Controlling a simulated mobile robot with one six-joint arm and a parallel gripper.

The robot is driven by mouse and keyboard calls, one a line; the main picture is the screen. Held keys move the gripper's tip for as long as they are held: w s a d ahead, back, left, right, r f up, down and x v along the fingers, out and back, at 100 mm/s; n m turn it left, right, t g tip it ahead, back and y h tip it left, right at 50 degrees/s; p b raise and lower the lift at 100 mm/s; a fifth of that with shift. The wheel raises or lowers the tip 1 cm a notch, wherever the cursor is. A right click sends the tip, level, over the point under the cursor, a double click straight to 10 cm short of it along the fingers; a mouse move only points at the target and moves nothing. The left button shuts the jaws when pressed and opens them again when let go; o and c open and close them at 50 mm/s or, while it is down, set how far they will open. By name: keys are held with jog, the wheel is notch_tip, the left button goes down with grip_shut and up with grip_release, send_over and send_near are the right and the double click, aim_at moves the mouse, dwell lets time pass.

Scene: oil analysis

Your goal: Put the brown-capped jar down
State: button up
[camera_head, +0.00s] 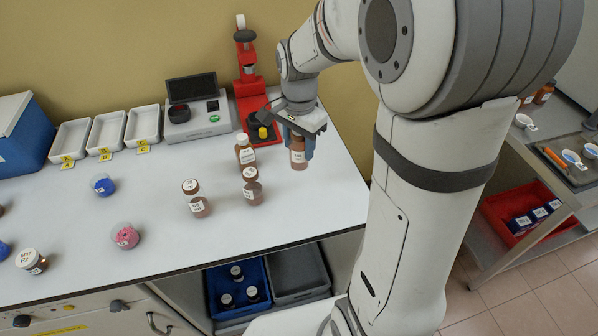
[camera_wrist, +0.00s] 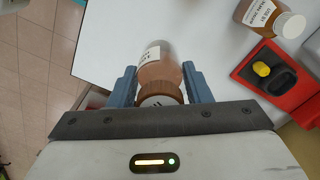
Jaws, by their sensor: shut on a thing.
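My gripper (camera_head: 297,142) is shut on a jar (camera_head: 298,154) with a brownish body and a white label, near the right end of the white table. In the wrist view, the jar (camera_wrist: 153,56) sits between the two blue fingers of my gripper (camera_wrist: 160,75), its capped end towards the palm. The cap is partly hidden, with a pale marked top and a brownish edge. The jar looks roughly upright. I cannot tell whether its base touches the table (camera_head: 290,210).
Similar brown jars stand left of my gripper: one behind (camera_head: 245,152), one nearer (camera_head: 252,187), one further left (camera_head: 196,199). A red press (camera_head: 250,85) stands close behind. A grey instrument (camera_head: 197,122) and white trays (camera_head: 107,132) are further left. The table's front right is clear.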

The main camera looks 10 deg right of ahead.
aim_at(299, 161)
notch_tip(299, 161, down, 6)
jog(key=shift+w+f, duration=0.1)
jog(key=shift+d+f+p, duration=0.1)
jog(key=shift+f+p, duration=0.2)
jog(key=shift+f, duration=1.4)
jog(key=shift+f, duration=0.1)
jog(key=shift+f, duration=0.15)
jog(key=o, duration=1)
jog(key=shift+o, duration=0.2)
